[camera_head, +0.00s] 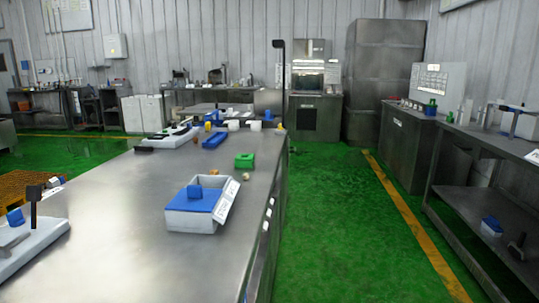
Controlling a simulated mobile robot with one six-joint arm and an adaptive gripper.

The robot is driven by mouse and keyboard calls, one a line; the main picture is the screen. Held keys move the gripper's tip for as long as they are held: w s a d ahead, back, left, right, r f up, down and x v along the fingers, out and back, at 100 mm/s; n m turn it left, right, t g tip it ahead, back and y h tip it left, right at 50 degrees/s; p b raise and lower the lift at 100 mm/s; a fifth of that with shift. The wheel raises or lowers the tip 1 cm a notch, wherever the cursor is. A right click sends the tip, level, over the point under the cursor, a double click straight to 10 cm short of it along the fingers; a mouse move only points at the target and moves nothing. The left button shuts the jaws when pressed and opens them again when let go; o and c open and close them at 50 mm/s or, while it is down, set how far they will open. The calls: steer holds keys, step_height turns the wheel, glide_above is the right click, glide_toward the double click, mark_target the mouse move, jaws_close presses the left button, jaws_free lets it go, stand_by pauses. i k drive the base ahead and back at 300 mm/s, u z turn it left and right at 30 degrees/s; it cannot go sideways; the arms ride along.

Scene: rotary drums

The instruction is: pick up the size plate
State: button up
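I cannot tell for sure which thing is the size plate. A small white plate with dark printing (228,203) leans at a tilt against the right side of a white box (192,222) on the long metal table. The box has a blue top (180,202) with a blue block (195,192) on it. My gripper is not in view.
The metal table (120,220) has bare room left of the box. A green block (245,160), a blue tray (214,140) and a white device (170,137) stand farther back. A shelf bench (490,150) is at right. Green floor (325,220) lies open between.

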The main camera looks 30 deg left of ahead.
mark_target(241, 161)
steer(key=u, duration=0.15)
steer(key=i, duration=1.45)
steer(key=u, duration=0.65)
